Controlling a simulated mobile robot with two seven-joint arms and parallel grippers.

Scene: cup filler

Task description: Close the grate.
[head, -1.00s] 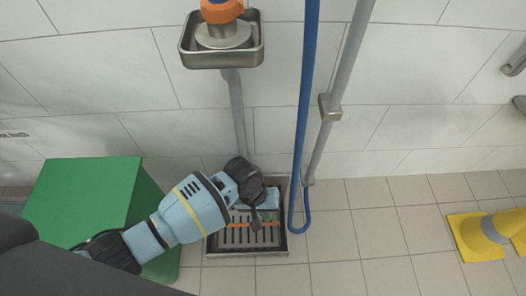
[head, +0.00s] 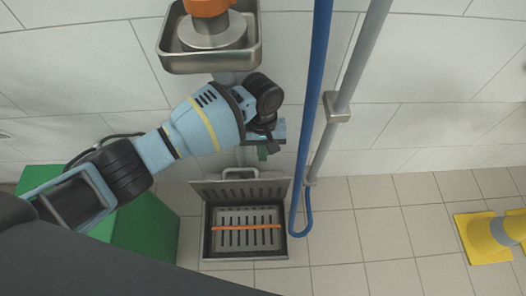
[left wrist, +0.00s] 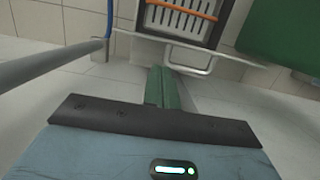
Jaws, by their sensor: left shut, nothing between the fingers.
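The grate (head: 270,187) is a grey slotted metal panel with a loop handle (head: 240,173). It stands raised along the wall side of the floor drain (head: 206,240), tilted steeply. In the left wrist view the grate's handle (left wrist: 205,67) is just beyond my fingertips. My left gripper (head: 264,152) is shut and empty, near the wall, above and to the right of the handle in the head view. Its green fingers (left wrist: 160,72) show closed together in the left wrist view. Contact with the handle cannot be told. My right gripper is not in view.
An orange bar (head: 246,227) lies across the slotted insert in the drain. A blue hose (head: 313,110) and a grey pipe (head: 348,75) run just right of my gripper. A green box (head: 150,225) stands left, a metal tray (head: 172,62) hangs above.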

